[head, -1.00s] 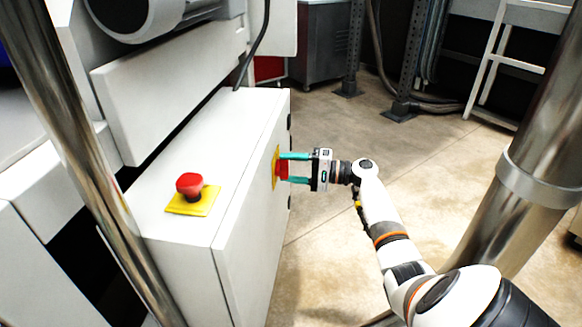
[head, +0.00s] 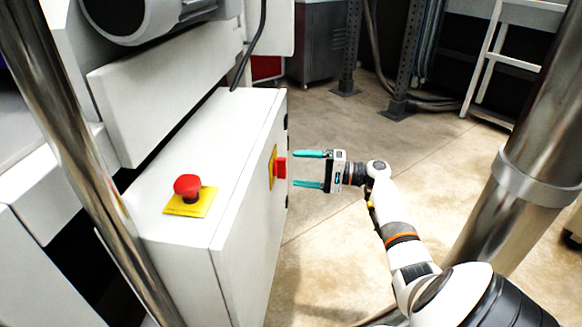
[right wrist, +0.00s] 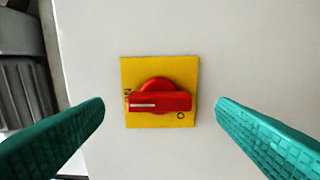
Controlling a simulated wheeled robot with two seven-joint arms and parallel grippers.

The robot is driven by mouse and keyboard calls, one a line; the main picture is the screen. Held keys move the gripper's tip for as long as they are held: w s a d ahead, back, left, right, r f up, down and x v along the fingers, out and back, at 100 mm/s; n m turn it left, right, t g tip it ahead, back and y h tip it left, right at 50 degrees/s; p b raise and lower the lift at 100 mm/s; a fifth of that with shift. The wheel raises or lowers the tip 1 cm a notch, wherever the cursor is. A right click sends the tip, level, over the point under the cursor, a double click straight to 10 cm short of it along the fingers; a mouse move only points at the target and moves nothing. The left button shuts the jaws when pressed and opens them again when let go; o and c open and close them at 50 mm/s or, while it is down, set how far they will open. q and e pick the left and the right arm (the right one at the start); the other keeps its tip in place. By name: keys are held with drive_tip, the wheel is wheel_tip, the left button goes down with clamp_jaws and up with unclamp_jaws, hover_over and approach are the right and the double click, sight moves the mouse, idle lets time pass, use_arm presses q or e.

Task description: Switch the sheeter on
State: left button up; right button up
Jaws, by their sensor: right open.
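The sheeter is a white machine with a white cabinet (head: 250,215) at its front. A red rotary switch knob (head: 281,168) sits on a yellow plate (head: 272,167) on the cabinet's right face. In the right wrist view the knob (right wrist: 160,101) lies level, its white line at the left end beside small black lettering. A black "O" is at the plate's lower right (right wrist: 180,119). My right gripper (head: 294,169) is open and empty, facing the knob, its teal fingers short of it and apart from it. My left gripper is not in view.
A red mushroom button (head: 187,186) on a yellow plate stands on the cabinet top. Shiny metal posts rise at left (head: 95,170) and right (head: 525,160). A white ladder (head: 490,75) stands at the back right. The floor beside the cabinet is clear.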

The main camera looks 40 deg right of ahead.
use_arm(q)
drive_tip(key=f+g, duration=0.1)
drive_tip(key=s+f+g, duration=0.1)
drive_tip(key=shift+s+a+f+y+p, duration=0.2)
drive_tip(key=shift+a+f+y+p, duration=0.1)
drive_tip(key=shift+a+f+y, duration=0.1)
use_arm(e)
drive_tip(key=v, duration=0.8)
drive_tip(key=shift+a, duration=0.1)
